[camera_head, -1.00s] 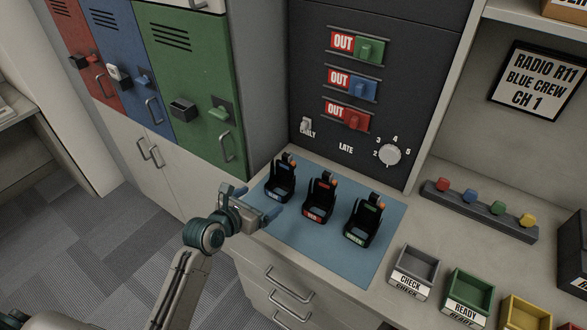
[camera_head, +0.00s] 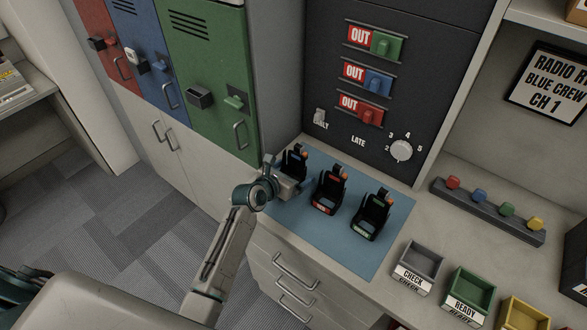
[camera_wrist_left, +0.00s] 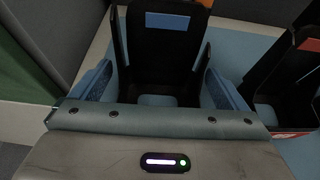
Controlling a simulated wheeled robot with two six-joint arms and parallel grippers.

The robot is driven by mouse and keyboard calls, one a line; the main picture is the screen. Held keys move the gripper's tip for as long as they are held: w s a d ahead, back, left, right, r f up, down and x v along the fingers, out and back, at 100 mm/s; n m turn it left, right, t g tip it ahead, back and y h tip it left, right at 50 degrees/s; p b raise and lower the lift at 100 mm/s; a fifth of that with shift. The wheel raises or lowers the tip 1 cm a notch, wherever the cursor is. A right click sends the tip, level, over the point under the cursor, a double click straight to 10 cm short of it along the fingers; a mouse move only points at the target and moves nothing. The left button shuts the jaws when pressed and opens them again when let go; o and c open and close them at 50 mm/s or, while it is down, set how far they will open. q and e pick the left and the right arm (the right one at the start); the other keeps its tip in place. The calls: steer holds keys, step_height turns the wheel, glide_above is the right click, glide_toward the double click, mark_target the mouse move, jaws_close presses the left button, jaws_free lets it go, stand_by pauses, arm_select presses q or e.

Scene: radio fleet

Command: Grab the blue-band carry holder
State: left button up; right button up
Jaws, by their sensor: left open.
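The blue-band carry holder (camera_head: 295,160) is black and stands upright at the left end of a row of three on the blue mat (camera_head: 345,250). My left gripper (camera_head: 290,182) is at its near side and partly hides its lower part and band in the head view. In the left wrist view, the holder (camera_wrist_left: 165,50) with its blue label stands between the two open blue fingers of my left gripper (camera_wrist_left: 160,90). Visible gaps show beside the fingers; contact cannot be told. My right gripper is not in view.
The red-band holder (camera_head: 329,190) stands close to the right, then the green-band holder (camera_head: 370,215). The dark panel (camera_head: 335,75) rises behind the mat, and the green locker (camera_head: 212,80) is at the left. Trays (camera_head: 418,268) sit right of the mat.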

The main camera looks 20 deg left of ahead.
arm_select(q)
steer(key=shift+w+d+f, duration=0.1)
steer(key=shift+w, duration=0.05)
steer(key=c, duration=1.1)
